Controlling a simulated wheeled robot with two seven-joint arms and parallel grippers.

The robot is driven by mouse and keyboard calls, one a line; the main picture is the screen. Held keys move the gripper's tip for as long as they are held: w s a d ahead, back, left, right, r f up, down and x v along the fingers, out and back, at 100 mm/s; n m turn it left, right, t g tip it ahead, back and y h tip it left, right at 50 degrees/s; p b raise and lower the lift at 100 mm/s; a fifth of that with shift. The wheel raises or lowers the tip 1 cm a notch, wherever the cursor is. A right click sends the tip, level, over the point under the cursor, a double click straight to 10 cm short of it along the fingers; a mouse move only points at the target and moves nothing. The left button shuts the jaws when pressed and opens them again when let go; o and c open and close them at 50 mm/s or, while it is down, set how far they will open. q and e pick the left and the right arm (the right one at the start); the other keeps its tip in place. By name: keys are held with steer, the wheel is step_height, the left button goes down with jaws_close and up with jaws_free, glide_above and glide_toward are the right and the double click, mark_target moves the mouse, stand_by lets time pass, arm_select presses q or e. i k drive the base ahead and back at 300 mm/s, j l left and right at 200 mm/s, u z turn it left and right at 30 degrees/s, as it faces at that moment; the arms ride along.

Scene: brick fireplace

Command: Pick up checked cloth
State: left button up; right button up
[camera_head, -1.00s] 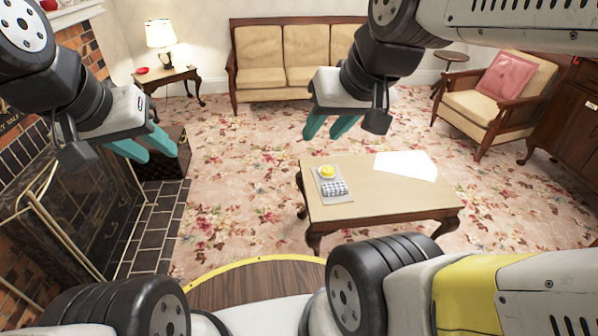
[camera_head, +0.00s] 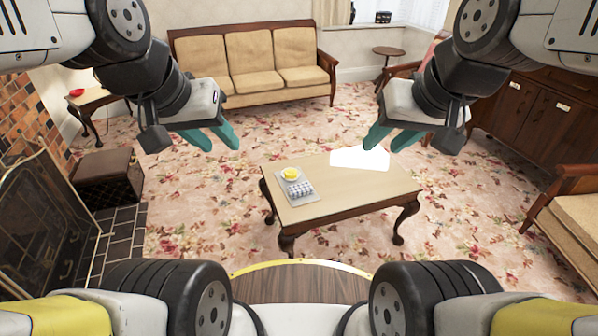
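The checked cloth (camera_head: 301,189) is a small dark-and-white checked bundle. It lies on a light grey tray or mat (camera_head: 310,201) on the left part of the coffee table, just in front of a yellow item (camera_head: 290,174). My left gripper (camera_head: 220,138) is raised in the air, left of the cloth, with its teal fingers apart and empty. My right gripper (camera_head: 388,139) is raised in the air, right of the cloth, with its teal fingers apart and empty. Neither gripper touches the cloth or the table.
A fireplace screen (camera_head: 45,215) and dark box (camera_head: 107,180) are at left. An armchair (camera_head: 570,215) is at right. Carpet around the table is clear.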

mark_target(297, 191)
steer(key=i+l+u, duration=0.1)
steer(key=i+l, duration=0.9)
steer(key=i, duration=0.15)
